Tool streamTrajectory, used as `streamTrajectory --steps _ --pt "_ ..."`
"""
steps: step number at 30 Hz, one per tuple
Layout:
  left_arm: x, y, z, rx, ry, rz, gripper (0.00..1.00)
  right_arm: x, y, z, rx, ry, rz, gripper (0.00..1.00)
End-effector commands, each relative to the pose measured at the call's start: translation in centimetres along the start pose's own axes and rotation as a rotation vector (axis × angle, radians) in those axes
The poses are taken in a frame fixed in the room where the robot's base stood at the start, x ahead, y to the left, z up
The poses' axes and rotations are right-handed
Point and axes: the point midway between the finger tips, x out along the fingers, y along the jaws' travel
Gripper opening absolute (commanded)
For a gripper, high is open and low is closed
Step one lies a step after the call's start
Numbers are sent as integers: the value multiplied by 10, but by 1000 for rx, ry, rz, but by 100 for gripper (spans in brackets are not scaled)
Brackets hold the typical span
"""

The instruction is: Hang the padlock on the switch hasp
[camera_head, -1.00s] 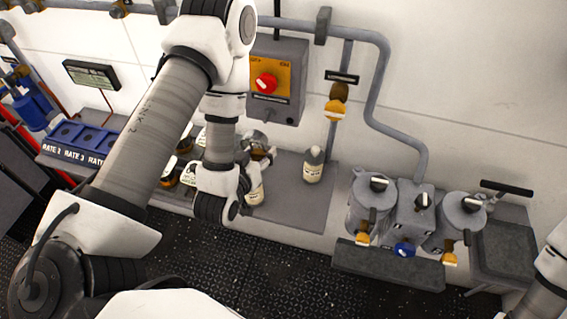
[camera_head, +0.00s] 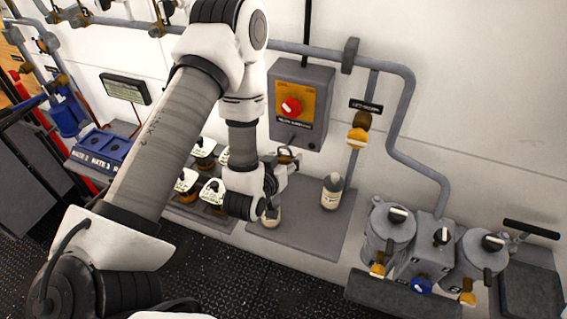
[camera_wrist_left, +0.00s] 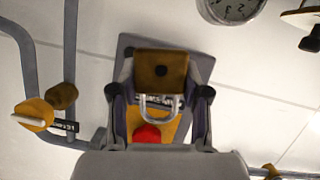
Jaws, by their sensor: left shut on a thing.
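The padlock (camera_wrist_left: 160,70) has a brown body and a pale metal shackle. My left gripper (camera_wrist_left: 159,92) is shut on it, a finger on each side, with the shackle toward the bottom of the wrist view. The grey switch box (camera_head: 301,104) is on the wall, with a yellow plate and a red knob (camera_head: 291,107). In the wrist view the red knob (camera_wrist_left: 147,134) shows beyond the shackle. In the head view my left gripper (camera_head: 286,162) is just below the box, apart from it. I cannot make out the hasp clearly. My right gripper is out of view.
A bottle (camera_head: 332,191) stands on the grey shelf below the box, and a smaller one (camera_head: 270,214) is near my gripper. Pipes and a yellow valve (camera_head: 357,137) are right of the box. Grey canisters (camera_head: 389,232) stand at the lower right. A round gauge (camera_wrist_left: 232,8) is on the wall.

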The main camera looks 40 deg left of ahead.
Motion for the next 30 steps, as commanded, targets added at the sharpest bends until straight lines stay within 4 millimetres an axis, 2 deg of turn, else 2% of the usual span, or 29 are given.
streamTrajectory --steps 13,18,30 --pt "31 0 -10 0 2 0 9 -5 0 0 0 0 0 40" --pt "42 -2 -4 0 2 0 9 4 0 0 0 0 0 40" --pt "47 -3 -2 0 1 0 9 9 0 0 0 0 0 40"
